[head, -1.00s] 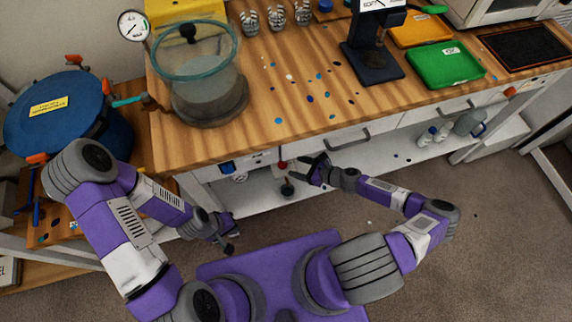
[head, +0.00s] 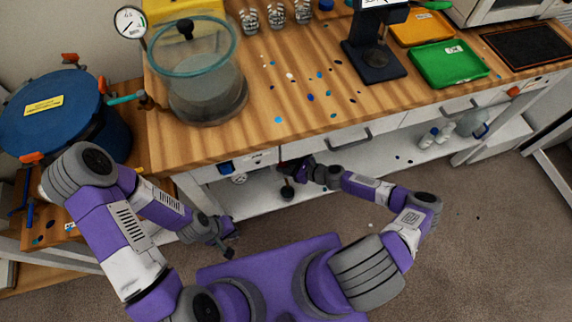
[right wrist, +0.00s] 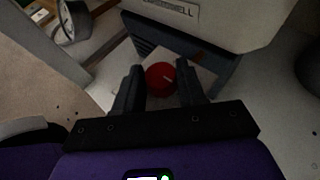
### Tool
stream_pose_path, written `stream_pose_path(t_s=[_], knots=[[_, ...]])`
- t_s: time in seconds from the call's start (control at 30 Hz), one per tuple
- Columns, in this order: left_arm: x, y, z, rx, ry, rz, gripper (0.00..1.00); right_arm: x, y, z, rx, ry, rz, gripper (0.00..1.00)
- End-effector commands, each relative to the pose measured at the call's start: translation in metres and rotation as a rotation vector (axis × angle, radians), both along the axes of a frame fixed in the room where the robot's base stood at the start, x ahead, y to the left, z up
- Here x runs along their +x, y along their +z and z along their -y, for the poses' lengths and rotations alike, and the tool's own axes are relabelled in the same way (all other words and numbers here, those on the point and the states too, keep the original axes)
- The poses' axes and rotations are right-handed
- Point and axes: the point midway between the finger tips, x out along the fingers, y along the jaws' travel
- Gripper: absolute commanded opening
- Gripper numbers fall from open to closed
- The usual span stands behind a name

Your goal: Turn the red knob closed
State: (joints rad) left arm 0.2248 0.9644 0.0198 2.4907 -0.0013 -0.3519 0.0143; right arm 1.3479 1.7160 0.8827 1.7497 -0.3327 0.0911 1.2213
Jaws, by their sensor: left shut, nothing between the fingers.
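The red knob (right wrist: 160,79) shows in the right wrist view as a round red cap with a light mark on its face. My right gripper (right wrist: 158,84) is open, with one finger on each side of the knob. Whether the fingers touch it I cannot tell. In the head view my right gripper (head: 291,171) reaches under the bench's front edge, and the knob is hidden behind it. My left gripper (head: 231,244) is shut and empty, low in front of the bench, away from the knob.
A pale housing with dark lettering (right wrist: 180,10) stands just beyond the knob. A gauge (right wrist: 72,20) is at upper left in the wrist view. The wooden bench top (head: 290,130) overhangs my right gripper. A glass chamber (head: 205,85) and blue drum (head: 60,115) stand left.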

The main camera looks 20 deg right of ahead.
Motion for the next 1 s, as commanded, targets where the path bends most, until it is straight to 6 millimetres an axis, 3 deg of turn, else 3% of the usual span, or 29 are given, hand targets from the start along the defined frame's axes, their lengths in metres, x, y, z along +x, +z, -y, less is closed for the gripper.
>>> stream_pose_path(t_s=[0.1, 0.47, 1.0], knots=[[0.0, 0.0, 0.0, 0.0, 0.0, 0.0, 0.0, 0.0, 0.0, 0.0003, 0.0, 0.0, 0.0, 0.09], [0.0, 0.0001, 0.0, 0.0, 0.0, 0.0, 0.0, 0.0018, -0.0002, 0.0019, -0.005, 0.077, 0.001, 0.09], [0.0, 0.0, 0.0, 0.0, 0.0, 0.0, 0.0, 0.008, 0.0002, 0.0044, -0.007, 0.471, 0.002, 0.09]])
